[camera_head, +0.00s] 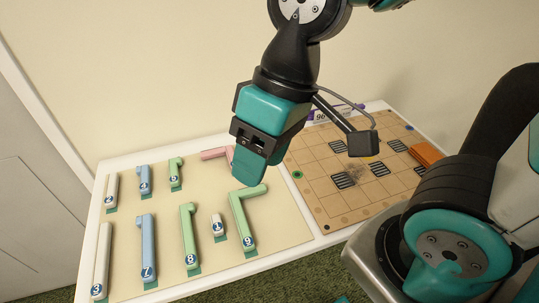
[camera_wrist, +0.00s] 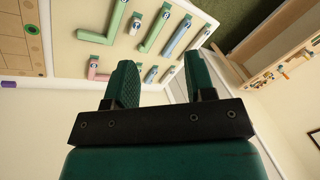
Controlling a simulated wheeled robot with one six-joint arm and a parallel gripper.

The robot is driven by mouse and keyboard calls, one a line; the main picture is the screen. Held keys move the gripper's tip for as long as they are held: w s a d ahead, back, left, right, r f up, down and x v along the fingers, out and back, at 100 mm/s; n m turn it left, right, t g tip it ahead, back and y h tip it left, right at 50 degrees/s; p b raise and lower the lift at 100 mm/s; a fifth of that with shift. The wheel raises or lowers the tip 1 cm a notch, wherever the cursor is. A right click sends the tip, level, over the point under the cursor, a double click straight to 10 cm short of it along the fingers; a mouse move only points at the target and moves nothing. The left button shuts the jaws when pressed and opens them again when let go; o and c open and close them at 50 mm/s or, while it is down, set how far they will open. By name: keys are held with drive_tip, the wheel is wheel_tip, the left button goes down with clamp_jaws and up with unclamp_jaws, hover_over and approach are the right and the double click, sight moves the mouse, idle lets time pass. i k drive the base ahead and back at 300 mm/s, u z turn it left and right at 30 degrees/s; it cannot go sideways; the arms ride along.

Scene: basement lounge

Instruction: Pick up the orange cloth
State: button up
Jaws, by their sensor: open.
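The orange cloth (camera_head: 426,153) shows as a small, flat, block-like orange shape at the right edge of the gridded board (camera_head: 322,214) in the head view. My arm partly covers the area just below it. It is not seen in the wrist view. My gripper (camera_head: 249,168) points down over the inner edge of the cream panel, well to the left of the cloth. In the wrist view my gripper (camera_wrist: 160,75) has its two teal fingers apart, with nothing between them.
A white-framed table (camera_head: 103,168) holds a cream panel with several numbered pastel pieces, such as a green piece (camera_head: 188,235) and a blue piece (camera_head: 147,245). The gridded board has dark striped patches and a grey smudge (camera_head: 353,171). A wall stands behind.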

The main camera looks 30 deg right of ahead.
sight(426, 154)
drive_tip(key=k, duration=0.55)
drive_tip(key=z, duration=1.45)
drive_tip(key=i, duration=0.5)
drive_tip(key=u, duration=0.1)
